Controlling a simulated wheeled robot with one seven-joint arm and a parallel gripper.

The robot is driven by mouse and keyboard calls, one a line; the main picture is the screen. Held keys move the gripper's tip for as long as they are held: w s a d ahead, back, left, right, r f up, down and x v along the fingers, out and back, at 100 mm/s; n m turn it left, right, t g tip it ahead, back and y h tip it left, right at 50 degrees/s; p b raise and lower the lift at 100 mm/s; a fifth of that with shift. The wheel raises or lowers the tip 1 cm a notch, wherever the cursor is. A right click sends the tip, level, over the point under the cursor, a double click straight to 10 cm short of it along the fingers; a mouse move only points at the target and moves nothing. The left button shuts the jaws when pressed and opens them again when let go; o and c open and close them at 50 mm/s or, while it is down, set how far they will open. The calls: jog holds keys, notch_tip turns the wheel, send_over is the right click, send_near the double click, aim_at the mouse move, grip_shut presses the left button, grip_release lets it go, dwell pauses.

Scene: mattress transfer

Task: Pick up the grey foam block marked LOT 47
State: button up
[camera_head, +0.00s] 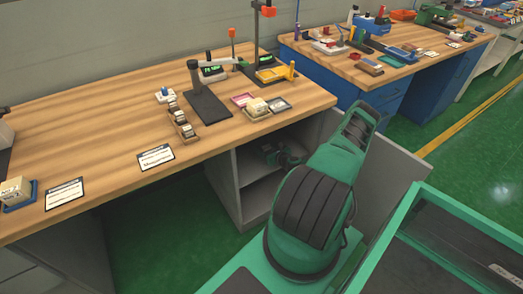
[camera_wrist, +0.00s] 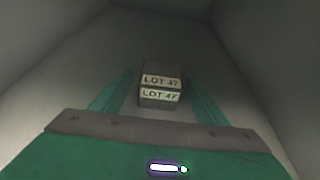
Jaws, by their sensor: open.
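A small grey block (camera_wrist: 161,68) with two pale labels reading LOT 47 shows in the middle of the wrist view. It sits on a pale surface between plain walls. My gripper (camera_wrist: 162,84) is open, with one green finger left of the block and one right of it. There seems to be a gap on both sides, and I cannot tell how deep the fingers reach beside it. In the head view the block is not to be made out. My arm hides part of the cabinet there.
In the head view a grey cabinet (camera_head: 238,196) with an inner shelf stands open under the wooden bench (camera_head: 95,118). Its door (camera_head: 395,165) stands open at the right. Small trays, cards and a stand lie on the bench. Walls are close on both sides in the wrist view.

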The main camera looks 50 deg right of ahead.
jog(key=shift+x, duration=0.75)
jog(key=shift+c, duration=0.7)
jog(key=c, duration=1)
jog(key=shift+r, duration=0.15)
